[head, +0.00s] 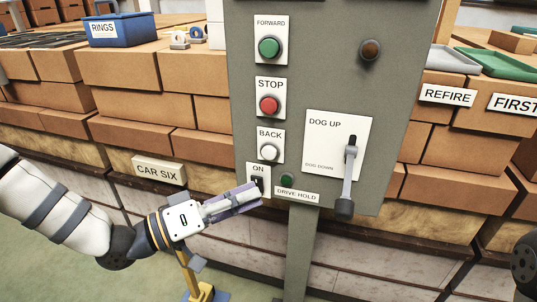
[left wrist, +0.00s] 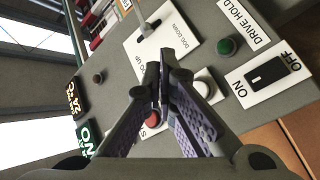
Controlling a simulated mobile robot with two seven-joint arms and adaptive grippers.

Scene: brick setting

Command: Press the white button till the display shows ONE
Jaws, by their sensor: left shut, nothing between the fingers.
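The white button (head: 269,152) is round and sits under the BACK label on a grey control panel (head: 330,85). It also shows in the left wrist view (left wrist: 205,83), partly behind a finger. My left gripper (head: 258,193) is shut and empty, in front of the panel's lower left and below the white button in the head view. It partly covers the ON switch. I cannot tell whether it touches the panel. In the left wrist view a small dark sign (left wrist: 73,98) with orange characters stands at the left; I cannot read it surely. My right gripper is out of view.
A green button (head: 269,47) and a red STOP button (head: 269,105) are above the white one. A DOG UP lever (head: 348,165) juts out at the right. A small green button (head: 287,180) sits above DRIVE HOLD. Brick stacks (head: 130,105) flank the panel.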

